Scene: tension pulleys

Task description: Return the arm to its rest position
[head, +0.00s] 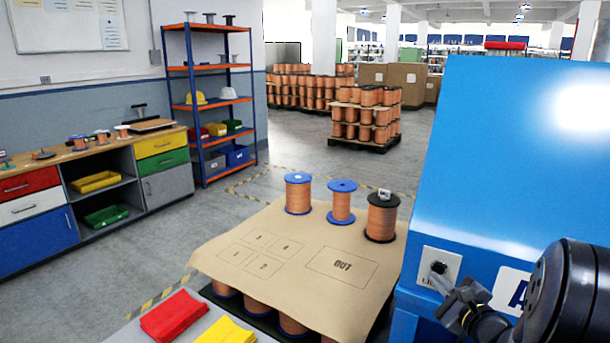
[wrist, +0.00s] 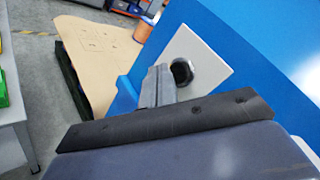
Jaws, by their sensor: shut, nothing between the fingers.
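My gripper (head: 441,284) is at the lower right of the head view, with its fingers shut and empty. It is close in front of a white plate (head: 429,258) on the side of the blue machine (head: 500,150). In the wrist view the shut fingers (wrist: 158,75) point toward the plate (wrist: 208,58), beside a dark round fitting (wrist: 182,71) on it. I cannot tell whether the fingertips touch the plate. My dark arm covers part of the machine's lower right.
A cardboard-topped pallet (head: 225,252) marked with numbered boxes and OUT stands left of the machine. Copper spools (head: 341,205) stand along its back edge. Red (head: 172,316) and yellow cloths (head: 225,331) lie at the front. Open floor (head: 130,250) extends left toward a workbench (head: 115,158).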

